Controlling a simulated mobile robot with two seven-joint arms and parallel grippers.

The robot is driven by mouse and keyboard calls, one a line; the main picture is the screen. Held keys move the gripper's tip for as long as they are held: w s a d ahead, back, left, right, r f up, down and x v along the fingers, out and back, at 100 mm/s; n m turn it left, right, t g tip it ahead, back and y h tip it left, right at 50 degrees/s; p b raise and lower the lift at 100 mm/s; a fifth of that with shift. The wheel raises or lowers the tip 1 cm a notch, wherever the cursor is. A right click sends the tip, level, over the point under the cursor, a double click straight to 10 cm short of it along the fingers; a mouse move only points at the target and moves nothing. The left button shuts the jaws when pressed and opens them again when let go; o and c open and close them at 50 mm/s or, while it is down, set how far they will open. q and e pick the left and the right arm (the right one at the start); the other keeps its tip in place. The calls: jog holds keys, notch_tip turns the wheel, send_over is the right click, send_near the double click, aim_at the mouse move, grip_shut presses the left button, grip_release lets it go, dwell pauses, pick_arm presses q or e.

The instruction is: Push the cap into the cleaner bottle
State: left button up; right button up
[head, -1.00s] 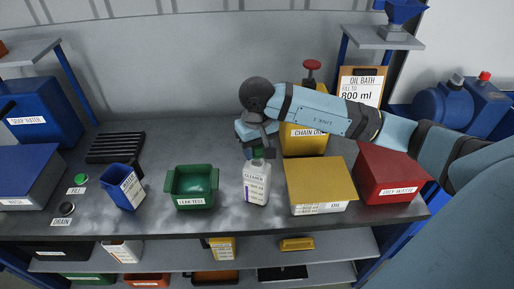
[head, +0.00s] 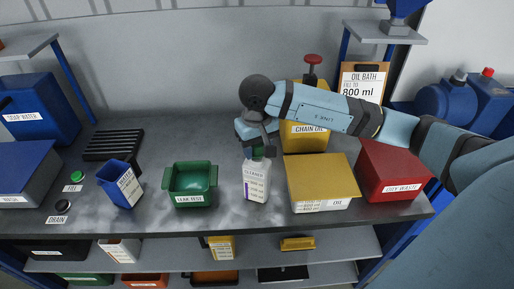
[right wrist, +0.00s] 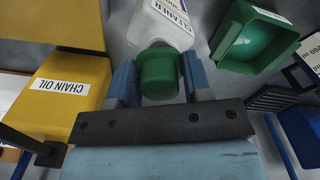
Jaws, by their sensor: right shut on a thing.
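The white cleaner bottle (head: 256,187) stands upright on the bench, between the green leak test tray and the yellow oil box. My right gripper (head: 258,150) is over its top, shut on a green cap (head: 257,155). In the right wrist view the cap (right wrist: 159,75) sits between the two blue fingers of the gripper (right wrist: 158,85), in line with the neck of the bottle (right wrist: 165,25). The cap is at the bottle's mouth; I cannot tell how far it is in. My left gripper is not in view.
The green leak test tray (head: 170,197) is left of the bottle. The yellow oil box (head: 318,175) is close on its right, with the chain oil container (head: 305,143) behind. A red oily waste box (head: 393,172) stands further right. The bench front before the bottle is clear.

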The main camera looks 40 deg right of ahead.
jog(key=shift+b, duration=0.35)
dwell(0.5)
jog(key=shift+f+b, duration=0.75)
jog(key=shift+b, duration=0.05)
jog(key=o, duration=1)
notch_tip(320, 180, up, 14)
jog(key=shift+f, duration=0.1)
